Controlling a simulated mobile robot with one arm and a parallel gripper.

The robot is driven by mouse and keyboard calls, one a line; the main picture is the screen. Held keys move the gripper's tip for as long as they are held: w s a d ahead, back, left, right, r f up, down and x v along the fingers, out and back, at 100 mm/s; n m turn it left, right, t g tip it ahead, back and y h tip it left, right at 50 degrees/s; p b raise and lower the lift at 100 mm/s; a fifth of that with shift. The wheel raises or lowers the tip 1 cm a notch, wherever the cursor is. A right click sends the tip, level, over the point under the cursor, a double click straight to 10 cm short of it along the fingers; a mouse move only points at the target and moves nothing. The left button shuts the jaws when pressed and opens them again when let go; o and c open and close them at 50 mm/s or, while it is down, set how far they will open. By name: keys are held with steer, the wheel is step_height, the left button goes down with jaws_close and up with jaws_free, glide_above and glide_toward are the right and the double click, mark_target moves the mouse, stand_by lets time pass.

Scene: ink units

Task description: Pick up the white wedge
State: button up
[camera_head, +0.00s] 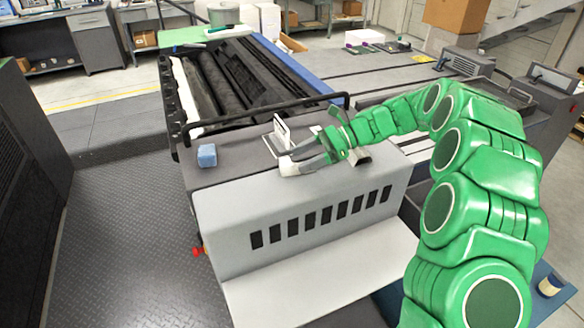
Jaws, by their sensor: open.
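The white wedge (281,134) stands on the dark grey top of the machine, in the middle of the head view. It looks like a thin, pale upright piece with a slanted side, and its lower part is partly hidden by my gripper. My gripper (294,156) reaches in from the right at the end of my green arm, low over the machine top. Its grey fingers are apart, with a pale tip on the near one. The fingers are beside the wedge, close to its base. I cannot tell whether they touch it.
A black rail (262,113) runs behind both. The grey machine's vented front (320,216) drops away on the near side. The top between block and wedge is clear.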

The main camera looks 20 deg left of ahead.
mark_target(287, 161)
steer(key=x, duration=0.3)
steer(key=shift+s+a+r, duration=0.1)
steer(key=shift+a, duration=0.4)
steer(key=shift+s+a+f, duration=0.25)
steer(key=shift+a, duration=0.2)
steer(key=c, duration=1.1)
step_height(287, 161, up, 4)
steer(key=shift+s+f, duration=0.15)
steer(key=shift+f, duration=0.1)
steer(key=s+d+r, duration=0.2)
steer(key=s+r, duration=0.1)
steer(key=s+d+r, duration=0.3)
steer(key=s, duration=0.1)
steer(key=s+d+r, duration=0.3)
steer(key=s, duration=0.1)
steer(key=shift+s+r, duration=0.1)
steer(key=shift+r, duration=0.25)
